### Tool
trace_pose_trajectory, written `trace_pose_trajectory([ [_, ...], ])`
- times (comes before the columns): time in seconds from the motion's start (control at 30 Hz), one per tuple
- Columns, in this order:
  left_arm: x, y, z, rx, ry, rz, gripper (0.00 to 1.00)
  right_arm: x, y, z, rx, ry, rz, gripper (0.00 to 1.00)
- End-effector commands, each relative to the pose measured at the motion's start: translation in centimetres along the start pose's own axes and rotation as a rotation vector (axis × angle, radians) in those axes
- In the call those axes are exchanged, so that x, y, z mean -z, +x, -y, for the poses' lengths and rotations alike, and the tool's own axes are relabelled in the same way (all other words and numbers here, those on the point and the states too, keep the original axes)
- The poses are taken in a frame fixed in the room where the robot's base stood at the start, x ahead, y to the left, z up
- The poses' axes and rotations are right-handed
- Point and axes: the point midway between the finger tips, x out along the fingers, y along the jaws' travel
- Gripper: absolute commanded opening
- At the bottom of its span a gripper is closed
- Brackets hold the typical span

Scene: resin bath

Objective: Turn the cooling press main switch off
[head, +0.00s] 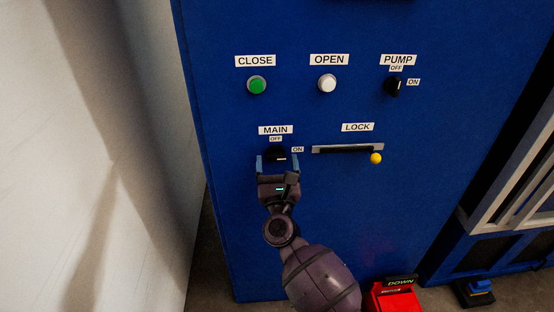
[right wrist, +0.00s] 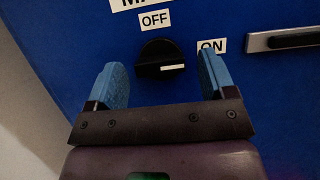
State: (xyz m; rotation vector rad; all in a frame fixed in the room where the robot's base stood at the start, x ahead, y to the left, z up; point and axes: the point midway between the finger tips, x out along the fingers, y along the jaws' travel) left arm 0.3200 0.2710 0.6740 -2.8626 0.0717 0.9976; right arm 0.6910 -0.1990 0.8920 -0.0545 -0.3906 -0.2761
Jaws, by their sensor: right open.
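The cooling press main switch (head: 276,154) is a black rotary knob on the blue panel, under the MAIN label. It also shows in the right wrist view (right wrist: 160,58), where its white mark points right, toward the ON label (right wrist: 211,46). The OFF label (right wrist: 155,20) sits above the knob. My right gripper (head: 277,163) is open, with its blue fingers on either side of the knob in the picture. In the right wrist view the gripper (right wrist: 164,84) appears below and in front of the knob, with space on both sides. My left gripper is not in view.
The blue panel (head: 230,210) also holds a green CLOSE button (head: 257,85), a white OPEN button (head: 327,83), a black PUMP knob (head: 393,87) and a LOCK slot with a yellow knob (head: 376,158). A red DOWN pedal (head: 394,298) stands below. A pale wall (head: 90,150) is at left.

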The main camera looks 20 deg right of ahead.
Motion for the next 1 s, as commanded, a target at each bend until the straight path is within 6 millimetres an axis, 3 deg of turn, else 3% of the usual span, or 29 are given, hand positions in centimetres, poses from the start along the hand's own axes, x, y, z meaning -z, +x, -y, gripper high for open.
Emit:
trace_pose_trajectory([
  [0.13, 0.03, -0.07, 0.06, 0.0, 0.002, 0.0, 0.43, -0.01, 0.96, 0.02, 0.0, -0.001, 0.0, 0.77],
  [0.47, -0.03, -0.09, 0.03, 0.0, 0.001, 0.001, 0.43, 0.04, 1.15, 0.02, 0.0, -0.001, -0.001, 0.77],
  [0.8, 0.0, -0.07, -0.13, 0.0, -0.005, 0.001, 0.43, 0.03, 1.13, 0.01, 0.0, -0.001, -0.001, 0.27],
  [1.0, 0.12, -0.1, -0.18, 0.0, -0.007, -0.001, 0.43, -0.01, 1.14, 0.04, -0.005, -0.015, 0.0, 0.27],
])
